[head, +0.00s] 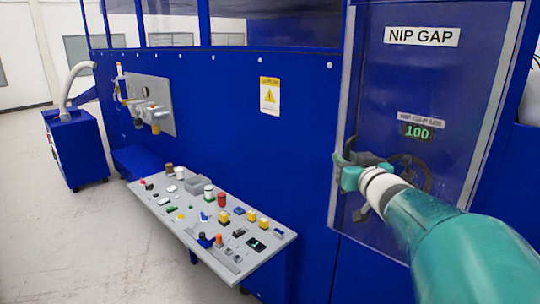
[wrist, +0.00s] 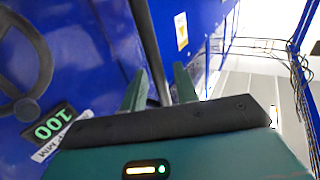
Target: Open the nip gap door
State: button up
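The nip gap door (head: 447,85) is a blue panel with a grey frame and a "NIP GAP" label, at the right of the head view. It looks shut. A green display reading 100 (head: 418,132) and a dark handwheel (head: 425,178) show on or behind it. My gripper (head: 343,168) is at the door's left edge, about mid-height. A handle is hard to make out behind the gripper.
A sloped control console (head: 210,215) with many buttons stands left of the door. A grey valve panel (head: 150,105) and a yellow warning sign (head: 270,96) are on the blue machine wall. A blue cabinet with a hose (head: 75,150) is far left. The floor at left is clear.

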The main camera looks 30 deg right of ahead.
jog(key=shift+w, duration=0.3)
jog(key=shift+c, duration=0.2)
grip_shut()
jog(key=shift+s+a, duration=0.1)
